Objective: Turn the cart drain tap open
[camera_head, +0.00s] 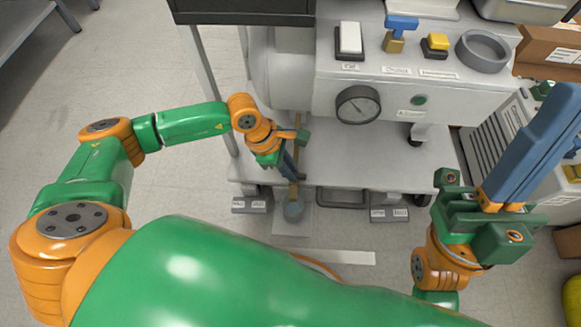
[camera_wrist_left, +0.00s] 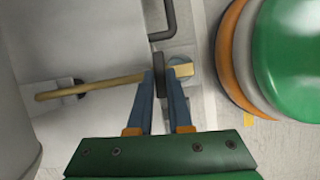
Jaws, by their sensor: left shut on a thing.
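The cart drain tap shows in the left wrist view as a brass pipe (camera_wrist_left: 100,88) with a dark lever (camera_wrist_left: 160,72) near its outer end. My left gripper (camera_wrist_left: 162,82) has its blue fingers on either side of the lever and is shut on it. In the head view the left gripper (camera_head: 292,173) is low at the cart's front, beside the brass pipe (camera_head: 294,190); its fingers hide the lever there. A round grey cup (camera_head: 293,211) is below the pipe's end. My right gripper (camera_head: 548,122) is raised at the right; whether its blue fingers are apart is unclear.
The cart's lower shelf (camera_head: 340,165) lies behind the left gripper. Its panel above carries a gauge (camera_head: 358,104), a blue-handled valve (camera_head: 396,35), a yellow switch (camera_head: 435,45) and a white rocker (camera_head: 350,38). A cardboard box (camera_head: 545,50) stands at right.

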